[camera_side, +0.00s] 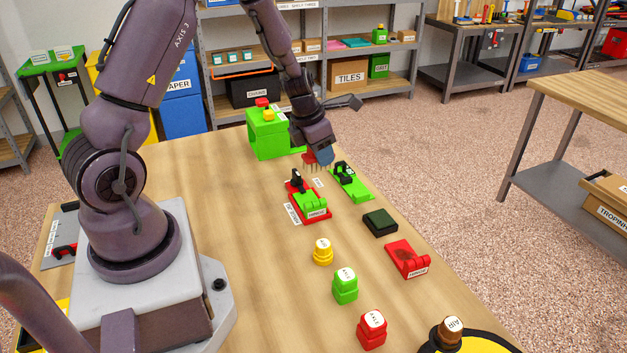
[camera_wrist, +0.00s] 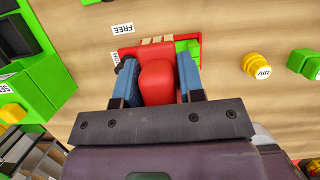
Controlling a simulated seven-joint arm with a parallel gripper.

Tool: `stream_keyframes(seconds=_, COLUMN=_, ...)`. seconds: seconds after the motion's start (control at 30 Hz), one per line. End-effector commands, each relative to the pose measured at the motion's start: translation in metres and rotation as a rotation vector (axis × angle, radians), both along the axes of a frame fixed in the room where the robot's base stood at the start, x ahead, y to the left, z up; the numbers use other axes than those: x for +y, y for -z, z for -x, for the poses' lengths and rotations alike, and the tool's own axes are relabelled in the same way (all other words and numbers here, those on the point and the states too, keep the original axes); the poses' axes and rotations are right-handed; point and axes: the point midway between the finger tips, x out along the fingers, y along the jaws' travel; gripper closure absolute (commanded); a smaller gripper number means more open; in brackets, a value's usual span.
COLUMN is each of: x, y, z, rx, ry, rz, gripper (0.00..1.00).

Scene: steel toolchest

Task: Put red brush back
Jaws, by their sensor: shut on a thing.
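The red brush (camera_wrist: 157,82) is between the two blue fingers of my gripper (camera_wrist: 158,72) in the wrist view; the fingers are shut on its rounded red body. In the side view my gripper (camera_side: 319,158) points down over the table, with a bit of red (camera_side: 309,157) at its fingers and thin dark bristle-like lines below. The brush appears held above the table, apart from it. A red base (camera_side: 325,216) with a black clamp and a green block is in front of the gripper; it also shows beyond the brush in the wrist view (camera_wrist: 128,53). The brush's lower end is partly hidden.
A green base (camera_side: 363,195) with a black clamp lies to the right. A large green box (camera_side: 267,141) stands behind. A dark green pad (camera_side: 380,222), a red plate (camera_side: 406,258) and yellow (camera_side: 323,252), green (camera_side: 345,287) and red (camera_side: 371,331) buttons stand towards the front.

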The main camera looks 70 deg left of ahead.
Motion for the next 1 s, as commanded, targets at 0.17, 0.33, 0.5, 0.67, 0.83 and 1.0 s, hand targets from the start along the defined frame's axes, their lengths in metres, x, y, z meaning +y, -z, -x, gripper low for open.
stream_keyframes(seconds=0.17, x=0.046, y=-0.020, z=0.024, rx=-0.004, ry=0.003, rz=-0.005, gripper=0.86)
stream_keyframes(seconds=0.33, x=0.073, y=-0.031, z=0.041, rx=-0.007, ry=0.018, rz=-0.002, gripper=0.86)
stream_keyframes(seconds=0.5, x=0.094, y=-0.019, z=0.023, rx=-0.006, ry=0.026, rz=-0.001, gripper=0.86)
stream_keyframes(seconds=0.67, x=0.117, y=-0.002, z=-0.007, rx=-0.006, ry=0.027, rz=-0.001, gripper=0.86)
stream_keyframes(seconds=0.83, x=0.138, y=0.021, z=-0.032, rx=-0.004, ry=0.025, rz=0.001, gripper=0.86)
stream_keyframes(seconds=1.0, x=0.152, y=0.050, z=-0.051, rx=-0.006, ry=0.025, rz=0.000, gripper=0.86)
